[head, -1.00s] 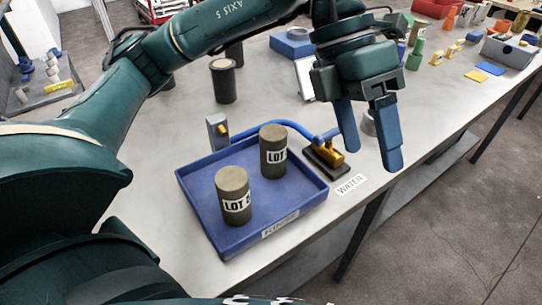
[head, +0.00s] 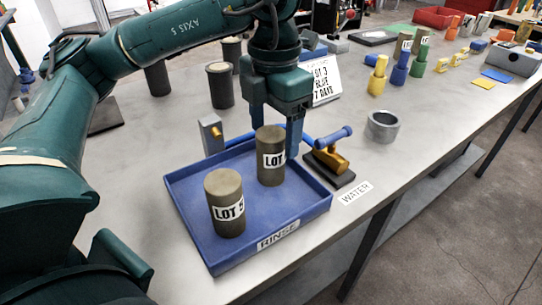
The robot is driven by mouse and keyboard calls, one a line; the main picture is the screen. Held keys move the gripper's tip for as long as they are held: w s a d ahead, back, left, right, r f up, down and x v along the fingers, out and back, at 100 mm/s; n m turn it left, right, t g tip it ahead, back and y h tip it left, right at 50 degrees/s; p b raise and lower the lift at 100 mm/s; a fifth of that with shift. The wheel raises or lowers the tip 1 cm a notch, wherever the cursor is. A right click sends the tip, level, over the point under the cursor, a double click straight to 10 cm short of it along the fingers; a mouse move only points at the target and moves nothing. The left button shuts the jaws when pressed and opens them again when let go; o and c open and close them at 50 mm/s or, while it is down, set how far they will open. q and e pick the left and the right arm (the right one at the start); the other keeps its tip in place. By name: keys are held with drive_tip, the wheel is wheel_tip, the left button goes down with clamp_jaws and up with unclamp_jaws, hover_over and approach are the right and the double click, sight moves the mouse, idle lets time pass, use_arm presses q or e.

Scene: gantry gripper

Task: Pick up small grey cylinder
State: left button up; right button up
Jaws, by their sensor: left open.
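Two grey-brown cylinders with white LOT labels stand upright in the blue rinse tray (head: 207,252). One cylinder (head: 270,170) is toward the back right of the tray, the other (head: 226,218) toward the front left. My left gripper (head: 276,132) points down at the rear cylinder, its blue fingers open. One finger shows behind the cylinder's upper left, the other along its right side. I cannot tell whether either touches it. A short light-grey hollow ring (head: 382,127) sits on the table to the right. My right gripper is out of view.
A brass valve with a blue handle (head: 330,154) stands close to the tray's right, and a grey post (head: 211,134) behind it. Dark cylinders (head: 220,88) stand farther back. A white sign (head: 325,82) is behind the gripper. The table front right of the ring is clear.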

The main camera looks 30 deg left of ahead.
sight(271, 150)
use_arm(q)
drive_tip(key=f, duration=0.4)
drive_tip(key=shift+s+a+f, duration=0.2)
drive_tip(key=shift+f, duration=0.2)
drive_tip(key=shift+c, duration=0.5)
drive_tip(key=c, duration=1.3)
drive_tip(key=shift+r, duration=0.1)
